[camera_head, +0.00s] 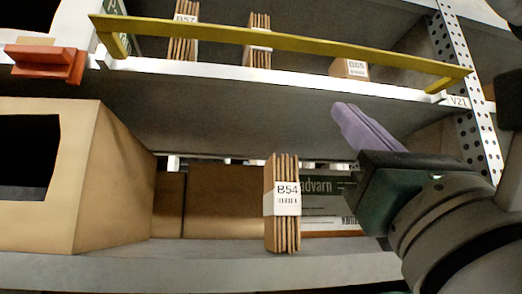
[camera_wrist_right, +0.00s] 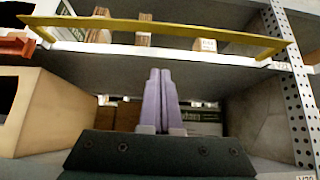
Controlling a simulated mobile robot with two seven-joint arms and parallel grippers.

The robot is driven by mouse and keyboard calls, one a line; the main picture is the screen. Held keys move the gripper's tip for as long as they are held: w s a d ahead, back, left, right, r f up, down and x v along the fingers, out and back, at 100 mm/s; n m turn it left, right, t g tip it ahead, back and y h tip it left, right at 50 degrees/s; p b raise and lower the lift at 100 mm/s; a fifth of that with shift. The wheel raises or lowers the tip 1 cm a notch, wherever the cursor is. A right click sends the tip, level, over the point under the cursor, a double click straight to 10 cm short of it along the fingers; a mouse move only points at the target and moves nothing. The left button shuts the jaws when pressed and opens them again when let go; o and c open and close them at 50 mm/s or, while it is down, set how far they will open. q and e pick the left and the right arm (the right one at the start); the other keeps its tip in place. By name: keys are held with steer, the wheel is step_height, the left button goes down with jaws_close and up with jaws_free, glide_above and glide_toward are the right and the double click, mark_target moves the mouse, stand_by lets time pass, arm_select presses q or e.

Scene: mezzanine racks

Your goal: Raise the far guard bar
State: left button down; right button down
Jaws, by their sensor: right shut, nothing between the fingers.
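A yellow guard bar (camera_head: 290,43) runs across the front of the upper shelf, from a bent left end to a bent right end near the perforated upright. It also shows across the top of the right wrist view (camera_wrist_right: 150,25). My right gripper (camera_head: 345,112) has purple fingers and is below the bar's right half, apart from it. In the right wrist view its fingers (camera_wrist_right: 158,82) point up together, shut and empty, with the tips below the bar. My left gripper is not in view.
An orange-red block (camera_head: 45,62) sits at the upper shelf's left edge. A large open cardboard box (camera_head: 118,185) stands at lower left. Cardboard sheets labelled B54 (camera_head: 283,225) stand on the lower shelf. A perforated upright (camera_head: 468,110) rises at right. The space directly below the upper shelf is open.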

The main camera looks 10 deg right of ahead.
steer(key=p, duration=0.7)
glide_toward(310, 52)
steer(key=w+r, duration=0.1)
steer(key=w, duration=0.3)
step_height(310, 52, up, 3)
steer(key=p, duration=0.3)
steer(key=shift+r+p, duration=0.25)
steer(key=shift+p, duration=0.05)
steer(key=shift+s, duration=0.1)
